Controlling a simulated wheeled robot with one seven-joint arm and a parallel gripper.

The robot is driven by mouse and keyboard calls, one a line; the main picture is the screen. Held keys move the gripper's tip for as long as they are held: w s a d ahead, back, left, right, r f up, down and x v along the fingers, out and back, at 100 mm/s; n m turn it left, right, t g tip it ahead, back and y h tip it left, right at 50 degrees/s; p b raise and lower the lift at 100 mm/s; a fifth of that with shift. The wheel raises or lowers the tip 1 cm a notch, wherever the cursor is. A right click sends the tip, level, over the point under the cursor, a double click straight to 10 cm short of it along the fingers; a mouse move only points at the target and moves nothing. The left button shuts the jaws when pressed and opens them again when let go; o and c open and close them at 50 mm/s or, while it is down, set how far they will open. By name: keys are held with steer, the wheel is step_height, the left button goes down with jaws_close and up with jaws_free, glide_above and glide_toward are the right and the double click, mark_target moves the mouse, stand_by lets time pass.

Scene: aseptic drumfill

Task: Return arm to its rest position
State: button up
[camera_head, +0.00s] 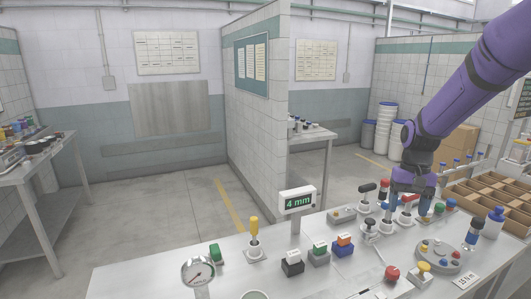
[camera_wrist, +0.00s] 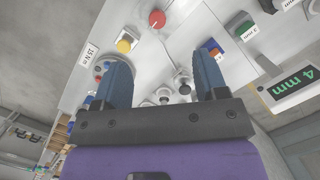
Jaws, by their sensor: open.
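My gripper (camera_head: 407,208) hangs from my purple arm at the right of the head view, over the back right part of the white table (camera_head: 335,275). Its two blue fingers point down among several small levers and knobs. I cannot tell whether they touch any of these. In the wrist view my gripper (camera_wrist: 160,60) has its fingers wide apart, with nothing held between them. Dark knobs (camera_wrist: 184,88) show beyond the gap. A red button (camera_wrist: 157,18) and a yellow button (camera_wrist: 124,46) lie farther off.
A display reading 4 mm (camera_head: 297,200) and a yellow-handled lever (camera_head: 254,232) stand left of my gripper. A dial gauge (camera_head: 198,273) is at the front left. A compartmented cardboard box (camera_head: 490,198) and a bottle (camera_head: 493,222) stand close on the right. Above the table's left part is clear air.

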steer(key=s+a+r+n+t, duration=0.1)
steer(key=s+a+r+t, duration=0.1)
steer(key=s+r, duration=0.3)
steer(key=s+a+r+n+t, duration=0.1)
steer(key=s+r, duration=0.4)
steer(key=s, duration=0.7)
steer(key=s+a+r+n+t, duration=0.1)
steer(key=s+a+r+t, duration=0.2)
steer(key=s+r, duration=0.3)
steer(key=s+t, duration=0.1)
steer(key=s, duration=0.2)
steer(key=shift+s+h, duration=0.3)
steer(key=shift+h, duration=0.1)
